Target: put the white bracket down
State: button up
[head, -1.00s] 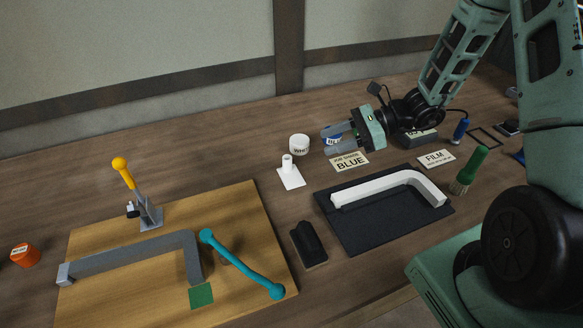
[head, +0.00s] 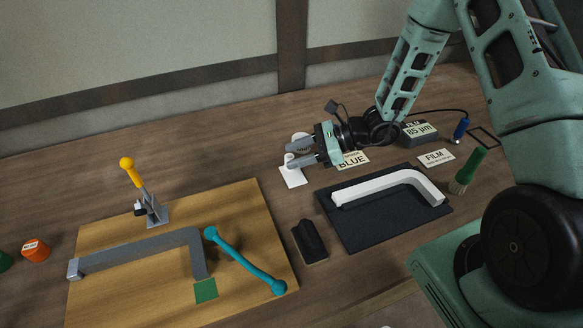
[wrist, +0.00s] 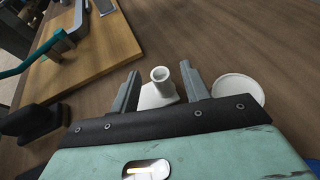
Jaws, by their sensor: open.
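A small white piece, a flat plate with a short upright tube, looks like the white bracket (head: 293,179). It stands upright on the table; the wrist view shows it (wrist: 160,95) too. My gripper (head: 301,154) is open, its fingers low at the tube. In the wrist view the tube appears between the two fingertips, with gaps on both sides. In the head view the fingers partly cover the tube. A larger white L-shaped bar (head: 385,184) lies on a black mat (head: 375,225), away from my gripper.
A white round pot (wrist: 238,90) stands close beside my right finger in the wrist view. A BLUE card (head: 353,160) lies under my wrist. A black block (head: 309,241) and a wooden board (head: 240,210) with a grey L-shaped frame (head: 140,250) and teal bar (head: 245,262) lie nearer.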

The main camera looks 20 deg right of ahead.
grip_shut()
jog(key=shift+r, duration=0.1)
